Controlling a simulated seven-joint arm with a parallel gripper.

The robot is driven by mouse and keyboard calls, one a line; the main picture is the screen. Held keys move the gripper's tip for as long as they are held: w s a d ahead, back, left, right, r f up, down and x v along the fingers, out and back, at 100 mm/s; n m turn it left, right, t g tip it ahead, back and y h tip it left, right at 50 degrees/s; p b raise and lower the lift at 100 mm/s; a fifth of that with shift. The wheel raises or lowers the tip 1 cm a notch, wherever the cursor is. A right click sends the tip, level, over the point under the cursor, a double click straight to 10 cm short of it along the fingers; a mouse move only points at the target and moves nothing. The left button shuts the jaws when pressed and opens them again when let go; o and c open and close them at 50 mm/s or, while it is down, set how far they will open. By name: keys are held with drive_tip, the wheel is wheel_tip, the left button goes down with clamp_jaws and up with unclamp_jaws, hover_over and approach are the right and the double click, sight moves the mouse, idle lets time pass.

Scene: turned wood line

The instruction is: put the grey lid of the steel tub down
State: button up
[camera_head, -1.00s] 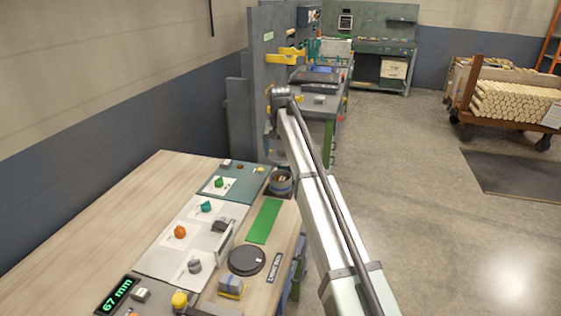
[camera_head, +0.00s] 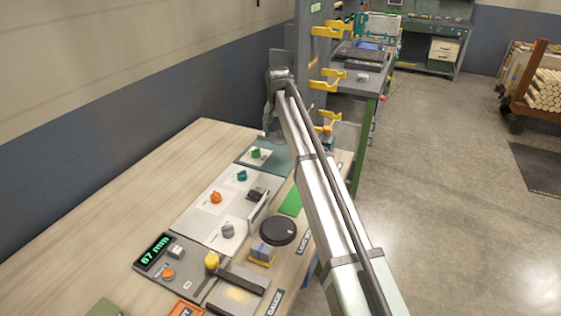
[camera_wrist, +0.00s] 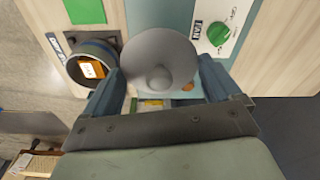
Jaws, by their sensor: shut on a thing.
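My gripper (camera_wrist: 160,72) is shut on the grey lid (camera_wrist: 150,45), a round disc with a central knob, between its two blue-grey fingers. The steel tub (camera_wrist: 113,48) stands open to the left of the lid in the wrist view, with an orange-labelled item inside. The lid is apart from the tub and appears over the teal board (camera_wrist: 170,13). In the head view my gripper (camera_head: 271,130) is at the far end of the bench, and my arm hides the tub. The lid is not clear there.
A green mat (camera_wrist: 85,11) lies beside the tub. A green knob on a white card (camera_wrist: 218,34) sits right of the lid. Small coloured items lie partly hidden beneath the lid. Yellow brackets (camera_head: 326,85) stand beyond the bench. The bench's left side (camera_head: 150,190) is bare.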

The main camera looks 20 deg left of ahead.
sight(281, 162)
wheel_tip(281, 162, down, 10)
drive_tip(key=shift+r, duration=0.1)
idle(0.4)
drive_tip(key=o, duration=0.7)
drive_tip(key=r, duration=0.4)
drive_tip(key=s+r, duration=0.1)
drive_tip(key=r, duration=0.7)
drive_tip(key=shift+s+d, duration=0.15)
drive_tip(key=shift+s, duration=0.05)
